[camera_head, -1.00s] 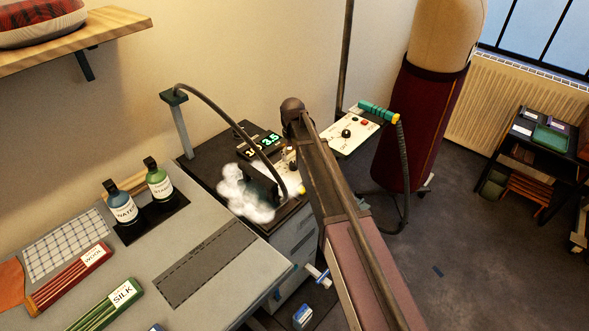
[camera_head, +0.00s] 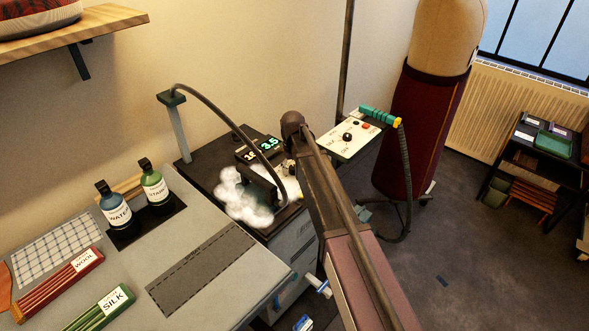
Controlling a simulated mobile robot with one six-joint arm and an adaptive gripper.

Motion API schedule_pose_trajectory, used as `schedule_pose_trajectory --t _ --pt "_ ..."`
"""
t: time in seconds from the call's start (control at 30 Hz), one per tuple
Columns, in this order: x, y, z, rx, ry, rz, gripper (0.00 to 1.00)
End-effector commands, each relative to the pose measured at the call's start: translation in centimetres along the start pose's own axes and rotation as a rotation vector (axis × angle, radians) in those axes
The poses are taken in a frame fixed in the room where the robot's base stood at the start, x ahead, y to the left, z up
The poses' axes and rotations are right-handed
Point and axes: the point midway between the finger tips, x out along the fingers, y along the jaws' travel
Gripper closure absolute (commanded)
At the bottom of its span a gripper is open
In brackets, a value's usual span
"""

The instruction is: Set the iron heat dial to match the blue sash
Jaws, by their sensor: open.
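My arm (camera_head: 340,205) reaches from the bottom right to a dark joint (camera_head: 293,118) above the ironing station. My gripper's fingers are hidden behind the arm, so their contact with anything does not show. A dark iron (camera_head: 262,188) stands in white steam, with a black hose (camera_head: 225,105) arching over it. A pale panel (camera_head: 338,148) right of the arm has a black round knob (camera_head: 347,137) and a red button. I cannot tell which dial sets the iron heat. No blue sash is clearly visible.
The grey worktable (camera_head: 215,300) holds a water bottle (camera_head: 113,208), a starch bottle (camera_head: 153,186), and wool (camera_head: 68,283) and silk (camera_head: 103,307) boxes. A teal handle (camera_head: 380,116) sits at the panel's edge. A dress form (camera_head: 425,120) and open floor (camera_head: 480,240) are at right.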

Motion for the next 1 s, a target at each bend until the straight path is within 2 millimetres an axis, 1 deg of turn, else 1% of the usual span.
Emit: schedule_pose_trajectory --t 0.03,0.07,0.1,0.17,0.2,0.27,0.3,0.33,0.5,0.73,0.97,1.0 --pt "-0.01 -0.01 0.00 0.000 0.000 0.000 0.21" --pt "-0.01 -0.01 0.00 0.000 0.000 0.000 0.27" --pt "0.00 -0.01 0.00 0.000 0.000 0.000 0.39" --pt "0.00 -0.01 0.00 0.000 0.000 0.000 0.56" --pt "0.00 -0.01 0.00 0.000 0.000 0.000 0.68" --pt "0.00 -0.02 -0.01 0.000 0.000 0.000 0.86" --pt "0.00 -0.02 -0.01 0.000 0.000 0.000 0.98" --pt "0.00 -0.02 0.00 0.000 0.000 0.000 1.00" --pt "0.01 -0.04 0.01 0.009 0.000 -0.001 1.00" --pt "0.01 -0.07 0.02 0.076 -0.002 -0.001 1.00" --pt "0.02 -0.09 0.03 0.080 -0.002 -0.002 1.00" --pt "0.02 -0.08 0.04 0.080 -0.002 -0.002 0.52"
